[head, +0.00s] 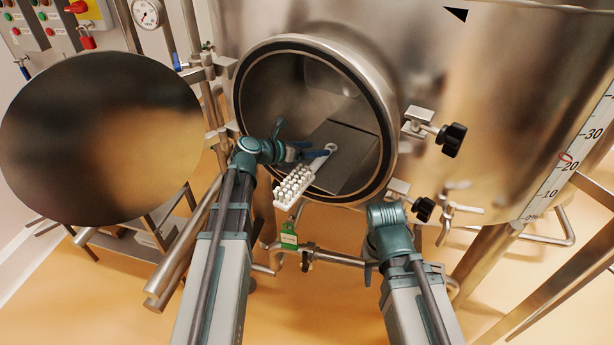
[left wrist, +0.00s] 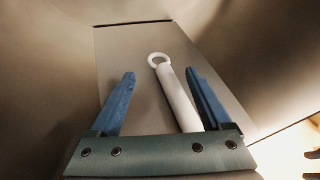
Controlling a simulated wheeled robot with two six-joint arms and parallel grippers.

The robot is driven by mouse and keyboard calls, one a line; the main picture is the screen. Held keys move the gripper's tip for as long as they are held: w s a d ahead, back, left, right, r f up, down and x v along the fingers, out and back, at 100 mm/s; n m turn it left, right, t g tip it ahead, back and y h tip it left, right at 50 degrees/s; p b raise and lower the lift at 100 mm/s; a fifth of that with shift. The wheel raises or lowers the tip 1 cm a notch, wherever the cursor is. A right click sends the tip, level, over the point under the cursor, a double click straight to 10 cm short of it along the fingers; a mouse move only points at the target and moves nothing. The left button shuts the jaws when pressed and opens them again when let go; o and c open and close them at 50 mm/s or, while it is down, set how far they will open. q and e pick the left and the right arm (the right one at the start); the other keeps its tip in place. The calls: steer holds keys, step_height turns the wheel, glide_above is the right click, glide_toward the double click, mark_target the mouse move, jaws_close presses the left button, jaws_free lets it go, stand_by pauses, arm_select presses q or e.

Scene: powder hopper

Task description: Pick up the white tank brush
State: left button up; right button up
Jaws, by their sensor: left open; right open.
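The white tank brush (head: 295,187) lies in the round opening of the steel hopper (head: 262,95). Its bristled head sticks out over the front lower rim, and its handle with a ring end rests inside on a grey flat plate (head: 343,133). My left gripper (head: 300,142) is open in the opening, over the handle. In the left wrist view the white handle (left wrist: 178,98) lies between the two blue fingers, nearer the right one; contact cannot be told. The bristled head is hidden there. My right gripper (head: 369,270) is low in front of the hopper, mostly hidden by its own wrist, and holds nothing visible.
The round hatch door (head: 100,140) stands swung open at the left. Clamp knobs (head: 450,140) stick out right of the opening. Pipes and a green-tagged valve (head: 289,238) run below it. A control panel (head: 45,20) is at the upper left.

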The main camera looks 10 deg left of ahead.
mark_target(326, 148)
arm_select(q)
steer(key=b+x, duration=0.2)
steer(key=x, duration=0.3)
steer(key=shift+w, duration=0.2)
jaws_close()
